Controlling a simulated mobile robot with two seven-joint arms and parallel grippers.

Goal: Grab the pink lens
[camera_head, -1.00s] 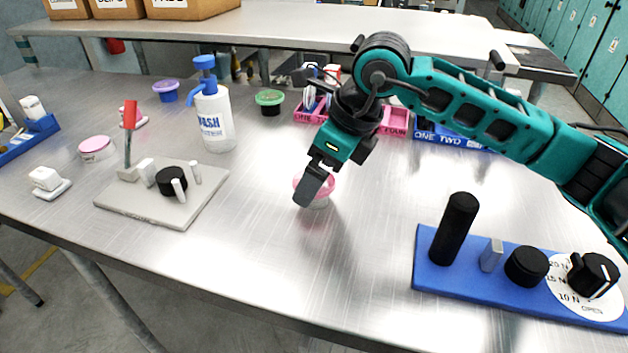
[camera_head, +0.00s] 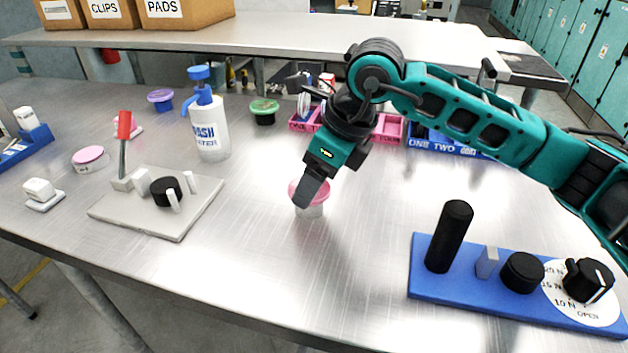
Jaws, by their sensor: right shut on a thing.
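My right gripper (camera_head: 312,192) is shut on a pink-topped item, the pink lens (camera_head: 316,209), over the middle of the steel table. Its pink top shows on both sides of the fingers, with a pale, clear lower part beneath. The fingers hide part of it. I cannot tell whether it touches the table. Another pink-lidded round container (camera_head: 90,155) stands at the left. My left gripper is not in view.
A grey plate (camera_head: 160,205) with a red-tipped lever is at the left, with a wash bottle (camera_head: 209,128) behind it. A blue board (camera_head: 480,292) with black knobs lies at the front right. Pink trays (camera_head: 389,129) stand behind my right arm. The table's front middle is clear.

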